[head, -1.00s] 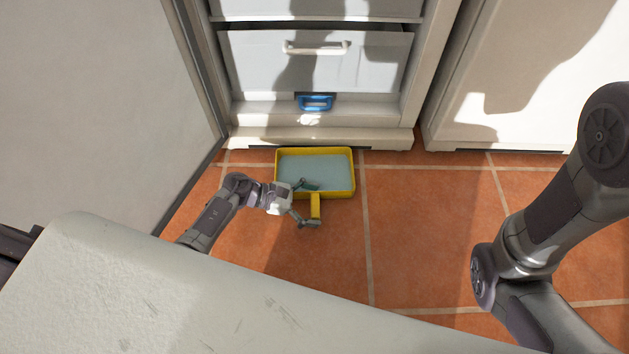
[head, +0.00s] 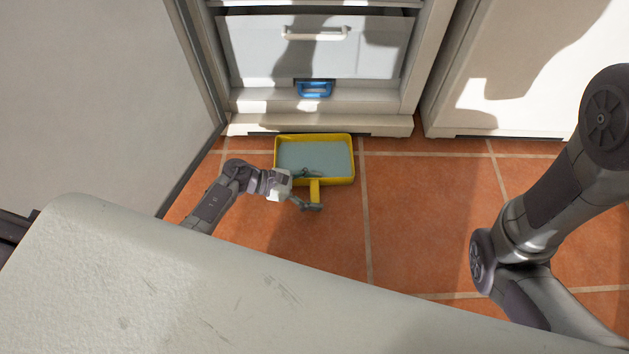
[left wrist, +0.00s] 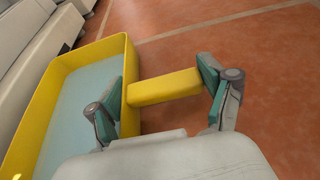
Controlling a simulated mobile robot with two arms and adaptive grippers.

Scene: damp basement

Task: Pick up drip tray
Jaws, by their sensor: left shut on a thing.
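The drip tray (head: 352,170) is a yellow rectangular tray with a pale blue-grey inside and a short yellow handle. It lies level on the tiled floor in front of the white cabinet. In the left wrist view the tray (left wrist: 35,95) fills the left side, with its handle (left wrist: 165,87) pointing right. My left gripper (head: 310,190) is shut on the tray, with its fingers at the two ends of the handle. One finger is at the tray's near wall, the other at the handle's outer end. My right gripper is out of view.
The white cabinet (head: 250,107) stands right behind the tray, with a blue handle-like piece (head: 314,89) low on it. A pale panel (head: 95,90) stands at the left. Bare orange floor (head: 420,220) lies to the right of the tray.

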